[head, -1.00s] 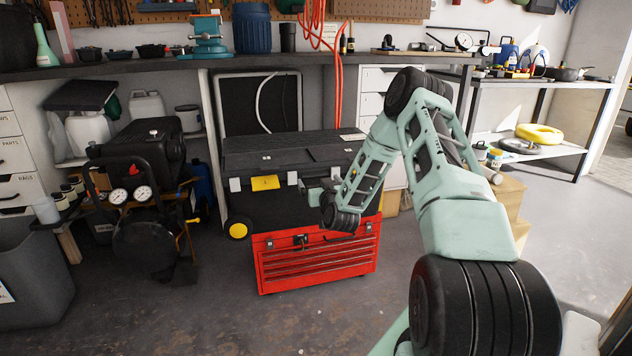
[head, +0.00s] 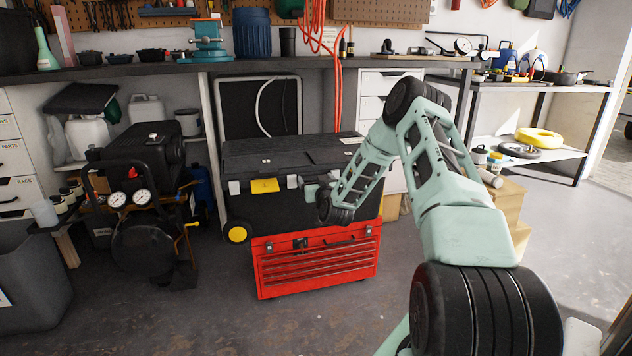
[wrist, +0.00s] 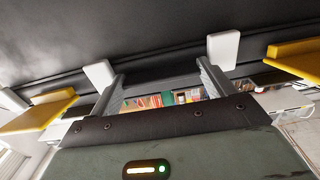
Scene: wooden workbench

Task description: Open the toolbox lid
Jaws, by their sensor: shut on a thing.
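The toolbox is black, with a dark lid (head: 285,150) that looks closed in the head view. A yellow latch (head: 264,185) and white tabs show on its front. My gripper (head: 309,185) is at the upper front of the toolbox, right of that latch, and is shut on the lid's front edge. In the wrist view the two grey fingers of my gripper (wrist: 160,85) stand apart against the dark lid (wrist: 150,30), between a left yellow latch (wrist: 40,110) and a right one (wrist: 297,55). The exact contact is hard to see, and my arm hides the toolbox's right front.
The toolbox stands on a red drawer chest (head: 318,268) on the floor. A black compressor (head: 140,165) stands at left and cardboard boxes (head: 508,205) at right. The workbench edge (head: 200,65) runs behind, above the toolbox. The floor in front is clear.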

